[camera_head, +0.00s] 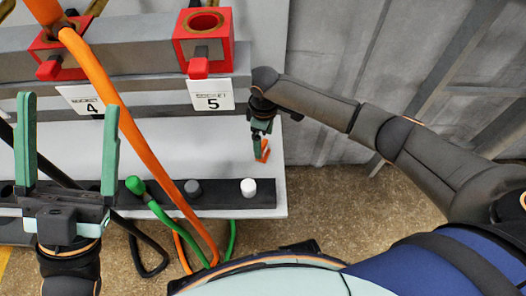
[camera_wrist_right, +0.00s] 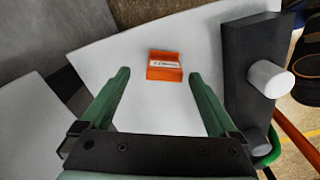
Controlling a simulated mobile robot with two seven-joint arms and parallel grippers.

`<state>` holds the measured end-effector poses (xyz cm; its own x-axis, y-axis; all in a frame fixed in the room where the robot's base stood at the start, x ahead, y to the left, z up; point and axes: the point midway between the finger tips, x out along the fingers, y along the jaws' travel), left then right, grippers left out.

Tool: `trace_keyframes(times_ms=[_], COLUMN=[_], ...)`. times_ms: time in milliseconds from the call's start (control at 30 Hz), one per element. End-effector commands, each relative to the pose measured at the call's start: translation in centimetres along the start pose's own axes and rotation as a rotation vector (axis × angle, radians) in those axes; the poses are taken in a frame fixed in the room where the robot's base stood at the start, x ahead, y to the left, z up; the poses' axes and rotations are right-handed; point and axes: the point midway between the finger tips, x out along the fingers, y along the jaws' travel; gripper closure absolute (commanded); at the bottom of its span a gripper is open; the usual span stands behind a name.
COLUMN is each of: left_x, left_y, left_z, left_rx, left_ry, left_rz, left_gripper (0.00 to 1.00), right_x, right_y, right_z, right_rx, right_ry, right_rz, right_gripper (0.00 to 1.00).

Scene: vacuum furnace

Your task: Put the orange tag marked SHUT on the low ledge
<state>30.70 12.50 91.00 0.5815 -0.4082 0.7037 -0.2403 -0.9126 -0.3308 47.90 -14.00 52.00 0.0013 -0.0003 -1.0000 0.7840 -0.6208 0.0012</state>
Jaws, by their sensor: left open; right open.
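A small orange tag (camera_wrist_right: 165,72) with a white label lies on a pale flat ledge (camera_wrist_right: 145,110) in the right wrist view; its lettering is too small to read. It also shows in the head view (camera_head: 263,155), partly hidden by my right gripper (camera_head: 261,138). That gripper is open and empty, its fingers on either side of the tag's place in the wrist picture, with the tag just beyond the fingertips. Whether they touch it I cannot tell. My left gripper (camera_head: 67,150) is open and empty, fingers pointing up in the picture, at the left of the head view.
Red sockets (camera_head: 203,40) labelled 4 and 5 stand along the back. An orange hose crosses the left side of the ledge. A dark strip (camera_head: 225,194) with green, grey and white plugs runs along the front edge. Cables hang below. Floor is open at the right.

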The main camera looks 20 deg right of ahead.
Motion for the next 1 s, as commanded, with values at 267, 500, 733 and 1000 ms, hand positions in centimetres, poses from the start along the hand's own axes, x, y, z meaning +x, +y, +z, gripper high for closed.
trace_keyframes(times_ms=[267,500,733,1000], left_x=[-1.9,-1.9,-1.9,-1.9], left_y=[1.2,1.3,1.3,1.3], left_z=[1.9,2.0,2.0,1.9], left_rx=[-0.047,-0.053,-0.05,-0.047], left_ry=[-0.013,-0.021,-0.018,-0.016], left_rz=[-0.002,0.006,0.008,0.008], left_gripper=[0.11,0.11,0.11,0.11], right_x=[4.4,4.5,4.5,4.5], right_y=[-0.6,-0.6,-0.6,-0.6], right_z=[0.1,0.0,0.0,0.0], right_rx=[0.0,0.0,0.0,0.0], right_ry=[-0.002,0.0,0.0,-0.001], right_rz=[-0.001,0.0,0.0,0.0], right_gripper=[0.05,0.05,0.29,0.59])
